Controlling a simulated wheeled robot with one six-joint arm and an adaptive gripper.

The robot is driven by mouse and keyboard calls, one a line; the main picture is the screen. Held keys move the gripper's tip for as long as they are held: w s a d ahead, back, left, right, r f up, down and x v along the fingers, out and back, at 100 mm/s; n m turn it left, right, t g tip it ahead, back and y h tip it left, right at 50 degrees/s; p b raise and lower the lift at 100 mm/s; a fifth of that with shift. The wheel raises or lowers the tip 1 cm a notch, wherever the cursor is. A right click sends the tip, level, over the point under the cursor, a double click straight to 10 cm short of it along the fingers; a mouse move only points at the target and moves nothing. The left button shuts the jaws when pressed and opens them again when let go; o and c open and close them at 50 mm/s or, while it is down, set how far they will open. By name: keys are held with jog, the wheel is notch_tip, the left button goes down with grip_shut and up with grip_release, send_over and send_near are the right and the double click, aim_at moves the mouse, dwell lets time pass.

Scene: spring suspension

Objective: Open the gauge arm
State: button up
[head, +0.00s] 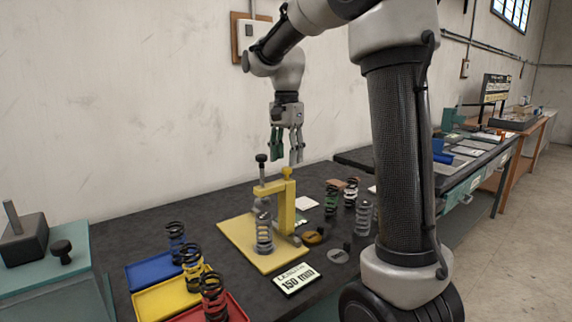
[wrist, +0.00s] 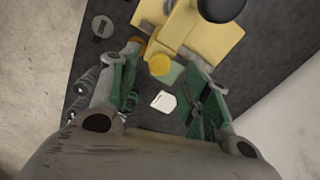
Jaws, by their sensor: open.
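The yellow gauge stands on a yellow base plate (head: 236,236), with an upright post (head: 287,208) and a short yellow gauge arm (head: 268,188) reaching left from it. A yellow knob (head: 287,173) tops the post, and a black knob (head: 261,158) on a rod rises from the arm's left end. A grey spring (head: 264,235) stands upright on the plate. My gripper (head: 286,160) is open and empty, pointing down above and behind the post. In the wrist view the yellow knob (wrist: 160,64) lies between my green-padded fingers, lower than them; the black knob (wrist: 222,8) is at the top edge.
Blue (head: 153,271), yellow (head: 168,299) and red trays with springs sit front left. A 150 mm sign (head: 296,279) lies before the plate. Several loose springs, including a green one (head: 331,200), stand right of the gauge. The wall is close behind.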

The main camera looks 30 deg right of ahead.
aim_at(287, 168)
jog(key=shift+f, duration=1.5)
